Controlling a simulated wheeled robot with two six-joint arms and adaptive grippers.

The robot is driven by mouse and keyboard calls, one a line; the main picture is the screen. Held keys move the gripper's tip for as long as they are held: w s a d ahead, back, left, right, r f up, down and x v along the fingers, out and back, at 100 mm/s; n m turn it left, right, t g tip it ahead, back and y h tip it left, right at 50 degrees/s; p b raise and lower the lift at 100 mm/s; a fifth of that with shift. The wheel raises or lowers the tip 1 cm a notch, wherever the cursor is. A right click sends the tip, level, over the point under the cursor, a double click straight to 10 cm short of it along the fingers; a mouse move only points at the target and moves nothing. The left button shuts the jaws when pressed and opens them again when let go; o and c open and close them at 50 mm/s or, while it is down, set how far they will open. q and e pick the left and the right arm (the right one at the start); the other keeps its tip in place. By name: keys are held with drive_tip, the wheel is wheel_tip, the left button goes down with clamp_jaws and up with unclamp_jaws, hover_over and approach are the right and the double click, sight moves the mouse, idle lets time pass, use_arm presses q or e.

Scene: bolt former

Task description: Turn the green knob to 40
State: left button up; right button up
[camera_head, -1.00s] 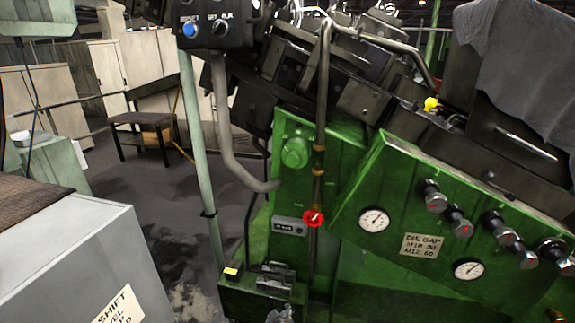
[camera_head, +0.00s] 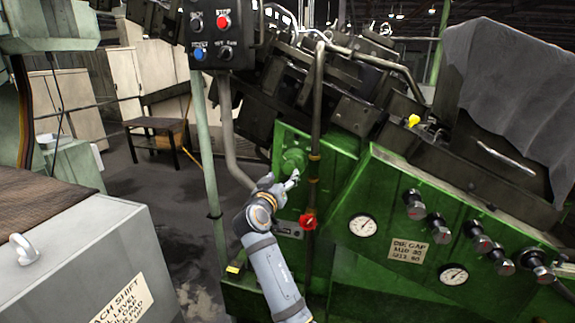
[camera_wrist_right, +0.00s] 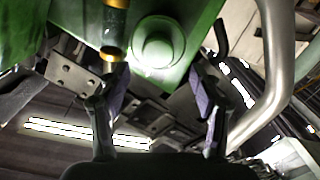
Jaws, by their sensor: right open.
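The green knob (camera_head: 293,161) is a round knob on the green front panel of the machine, left of a vertical pipe. My right gripper (camera_head: 291,181) is just below it in the head view, with its arm rising from the bottom. In the right wrist view the knob (camera_wrist_right: 158,46) lies beyond the open fingers (camera_wrist_right: 160,78), roughly centred between them. The fingers appear apart from the knob, with nothing between them. I cannot read any scale or number around the knob. My left gripper is not in view.
A dark vertical pipe (camera_head: 315,130) with a red valve handle (camera_head: 308,221) runs close right of the knob. A push-button box (camera_head: 217,35) hangs upper left on a pale post. Gauges and black knobs (camera_head: 436,228) line the panel at right.

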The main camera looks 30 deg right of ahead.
sight(289, 169)
drive_tip(key=p+x, duration=0.1)
drive_tip(key=x, duration=0.1)
drive_tip(key=p+x, duration=0.1)
drive_tip(key=x, duration=0.2)
drive_tip(key=shift+s+d+r, duration=0.2)
drive_tip(key=shift+s, duration=0.05)
drive_tip(key=shift+w+d+f, duration=0.25)
drive_tip(key=shift+w+d, duration=0.1)
drive_tip(key=shift+w, duration=0.2)
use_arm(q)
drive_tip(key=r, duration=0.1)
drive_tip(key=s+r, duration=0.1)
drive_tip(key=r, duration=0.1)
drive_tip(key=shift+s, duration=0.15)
use_arm(e)
drive_tip(key=shift+s, duration=0.1)
